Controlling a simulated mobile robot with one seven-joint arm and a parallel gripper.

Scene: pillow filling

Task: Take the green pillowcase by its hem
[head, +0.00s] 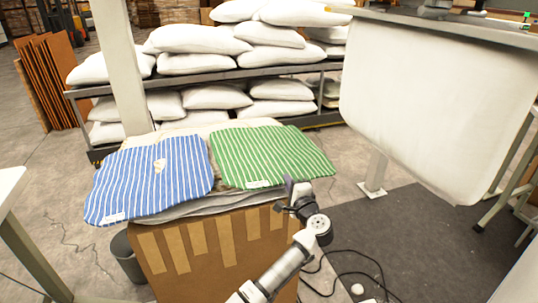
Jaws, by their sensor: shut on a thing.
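The green striped pillowcase (270,156) lies flat on the right part of a stack on a cardboard box. A white tag shows on its near edge. My gripper (292,188) is at the near edge of the green pillowcase, right of the tag, and is shut on the hem there. The fingertips are small in the picture and the pinched cloth is mostly hidden. A blue striped pillowcase (152,178) lies to the left on the same stack.
The cardboard box (214,246) carries the stack. White pillows (205,40) fill a rack behind. A large white pillow or bag (433,110) hangs from a machine at right. A dark bin (128,258) stands left of the box. Cables lie on the dark mat (420,250).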

